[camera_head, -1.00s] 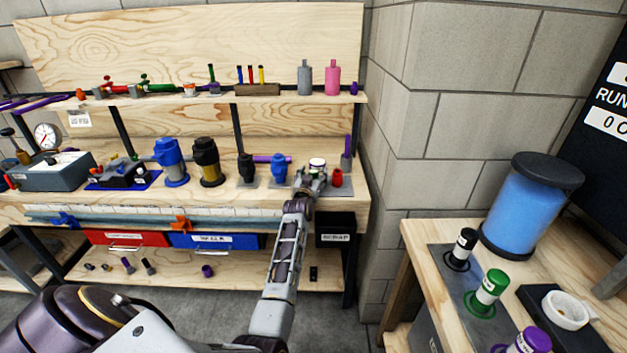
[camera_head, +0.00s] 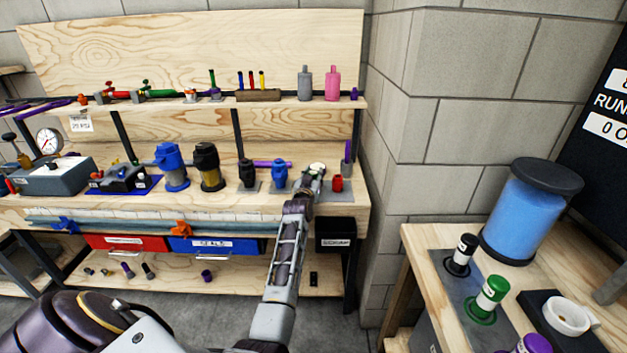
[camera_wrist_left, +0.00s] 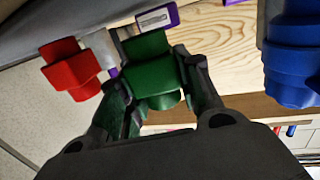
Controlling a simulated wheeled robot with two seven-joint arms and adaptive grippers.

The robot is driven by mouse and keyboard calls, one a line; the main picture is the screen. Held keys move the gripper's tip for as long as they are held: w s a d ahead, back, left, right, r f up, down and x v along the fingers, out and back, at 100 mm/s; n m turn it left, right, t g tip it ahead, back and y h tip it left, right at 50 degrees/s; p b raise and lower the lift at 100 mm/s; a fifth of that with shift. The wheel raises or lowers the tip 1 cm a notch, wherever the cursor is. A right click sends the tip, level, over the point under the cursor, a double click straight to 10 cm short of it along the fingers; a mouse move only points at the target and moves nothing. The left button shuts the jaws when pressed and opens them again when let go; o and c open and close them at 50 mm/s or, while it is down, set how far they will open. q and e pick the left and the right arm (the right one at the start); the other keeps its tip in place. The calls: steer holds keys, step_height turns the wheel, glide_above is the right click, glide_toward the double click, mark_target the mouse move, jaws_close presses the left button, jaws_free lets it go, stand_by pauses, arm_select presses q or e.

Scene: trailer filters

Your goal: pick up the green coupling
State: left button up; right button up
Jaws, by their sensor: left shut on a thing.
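The green coupling (camera_wrist_left: 150,72) shows in the left wrist view between the two fingers of my left gripper (camera_wrist_left: 158,90). The gripper is shut on it. In the head view my left gripper (camera_head: 312,182) is at the right end of the workbench, and it hides the coupling there. A red coupling (camera_head: 337,184) stands just to the right of the gripper; it also shows in the left wrist view (camera_wrist_left: 72,70). A blue coupling (camera_head: 280,174) stands to the left and shows large in the left wrist view (camera_wrist_left: 292,55). My right gripper is not in view.
A black fitting (camera_head: 247,173) and blue and black filter housings stand farther left on the bench. A shelf (camera_head: 200,100) with bottles runs above. A side table at right holds a blue canister (camera_head: 522,212) and black, green and purple capped bottles.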

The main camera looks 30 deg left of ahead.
mark_target(313, 172)
arm_select(q)
step_height(313, 172, up, 8)
steer(key=shift+r+p, duration=0.1)
steer(key=shift+p, duration=0.5)
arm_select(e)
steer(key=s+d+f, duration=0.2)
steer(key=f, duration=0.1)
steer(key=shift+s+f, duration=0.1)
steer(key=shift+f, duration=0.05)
arm_select(q)
steer(key=shift+s, duration=0.1)
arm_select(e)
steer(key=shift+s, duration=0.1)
